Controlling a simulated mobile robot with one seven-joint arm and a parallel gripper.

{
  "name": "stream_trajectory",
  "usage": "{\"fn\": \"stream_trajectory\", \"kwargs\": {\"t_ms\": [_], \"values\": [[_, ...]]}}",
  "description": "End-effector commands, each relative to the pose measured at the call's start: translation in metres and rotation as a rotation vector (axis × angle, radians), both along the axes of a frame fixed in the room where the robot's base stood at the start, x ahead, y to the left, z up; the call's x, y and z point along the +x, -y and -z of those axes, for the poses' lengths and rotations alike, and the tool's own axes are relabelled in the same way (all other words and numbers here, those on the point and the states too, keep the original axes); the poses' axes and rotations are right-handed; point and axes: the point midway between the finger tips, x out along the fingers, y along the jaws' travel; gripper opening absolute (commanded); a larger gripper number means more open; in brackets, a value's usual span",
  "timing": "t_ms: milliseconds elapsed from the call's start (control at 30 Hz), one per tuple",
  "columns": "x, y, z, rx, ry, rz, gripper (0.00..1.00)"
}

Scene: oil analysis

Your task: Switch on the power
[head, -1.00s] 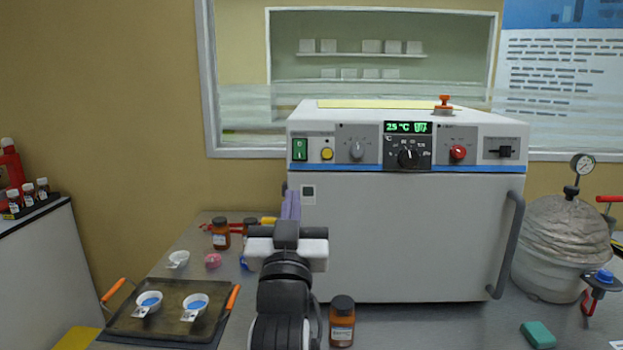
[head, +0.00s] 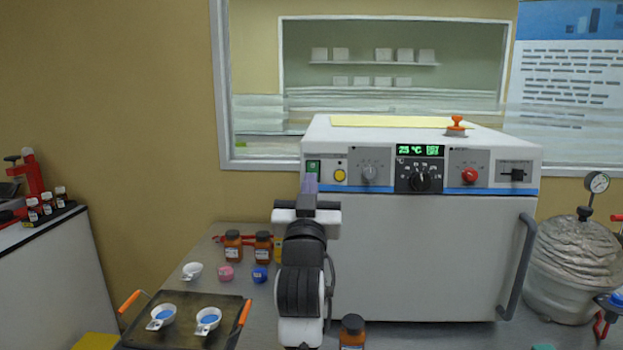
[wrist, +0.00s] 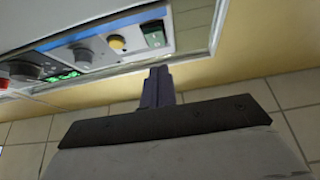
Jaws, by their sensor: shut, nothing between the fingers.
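The green power switch (head: 313,165) is at the left end of the control panel on the white oven. In the wrist view the green switch (wrist: 154,35) lies just beyond my fingertips, with a visible gap in the picture. My gripper (head: 310,180) points at the panel just below the switch in the head view and hides its lower part. In the wrist view my gripper (wrist: 158,73) shows its purple fingers shut together and empty. I cannot tell whether the switch is on. The display (head: 417,150) is lit and reads 25 °C.
A yellow button (head: 340,175) and a grey knob (head: 369,173) sit right of the switch. Brown bottles (head: 233,246) and a tray (head: 155,302) with two blue-filled cups are on the bench at left. A dark handle (head: 518,268) juts from the oven's right side.

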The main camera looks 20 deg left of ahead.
Motion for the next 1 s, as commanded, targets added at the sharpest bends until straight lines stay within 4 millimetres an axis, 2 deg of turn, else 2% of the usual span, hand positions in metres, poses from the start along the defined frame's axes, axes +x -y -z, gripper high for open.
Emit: {"fn": "stream_trajectory", "kwargs": {"t_ms": [100, 300, 1000], "values": [[0.018, -0.005, 0.007, -0.001, -0.005, 0.001, 0.00], [0.032, -0.009, 0.013, 0.000, -0.002, 0.000, 0.00], [0.039, -0.011, 0.018, 0.000, 0.000, 0.000, 0.00]]}}
